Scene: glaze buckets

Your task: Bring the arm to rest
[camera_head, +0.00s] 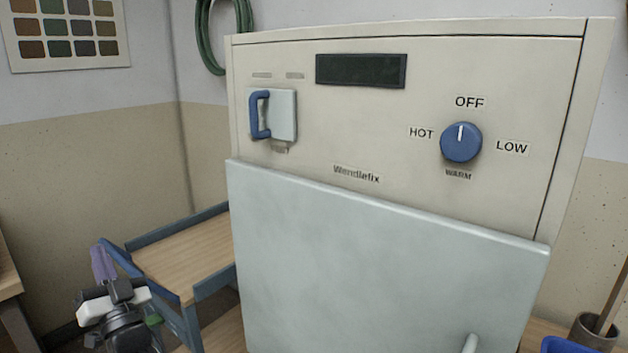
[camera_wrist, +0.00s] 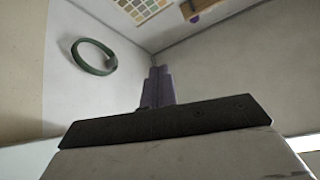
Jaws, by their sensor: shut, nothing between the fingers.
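My gripper (camera_head: 101,254) shows at the lower left in the head view, with purple fingers pointing up. It is in front of the blue-framed cart and to the left of the cream cabinet (camera_head: 300,134). In the wrist view the purple fingers (camera_wrist: 160,72) stand together above a dark bar, shut and empty. They appear apart from everything around them. The wall and a green hose loop (camera_wrist: 94,57) show beyond them.
The cabinet has a closed pale door (camera_head: 385,270), a blue knob (camera_head: 461,142) pointing to OFF and a blue-handled switch (camera_head: 262,114). A wooden-topped cart (camera_head: 190,258) stands left of it. A grey pot (camera_head: 594,331) is at the lower right.

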